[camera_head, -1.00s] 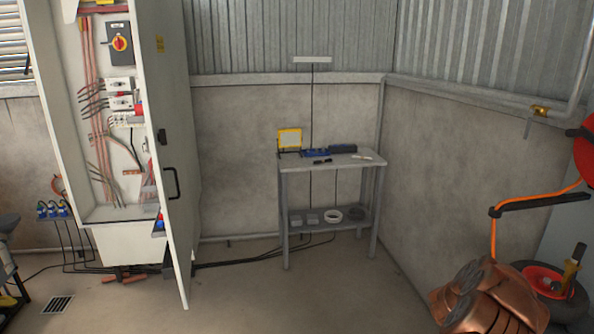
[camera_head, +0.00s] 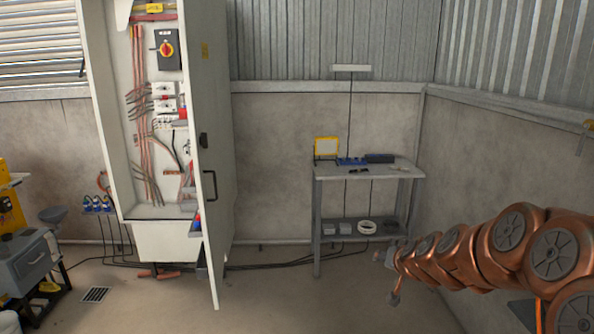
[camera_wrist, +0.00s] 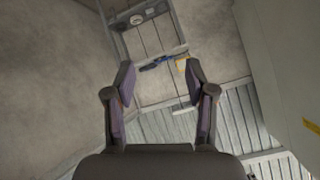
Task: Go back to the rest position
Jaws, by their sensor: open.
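My gripper (camera_wrist: 160,85) is open in the wrist view, with its two dark fingers spread wide and nothing between them. Beyond the fingers, the workbench (camera_wrist: 152,78) shows upside down and some way off. In the head view my copper-coloured arm (camera_head: 480,250) stretches in from the right edge towards the middle. The end of the arm (camera_head: 388,262) is small there, in front of the right side of the workbench (camera_head: 335,172). The finger gap cannot be made out in the head view.
An open electrical cabinet (camera_head: 215,150) stands left of centre, its door swung towards me. Cables run along the floor by the wall. The middle floor (camera_head: 270,300) is clear.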

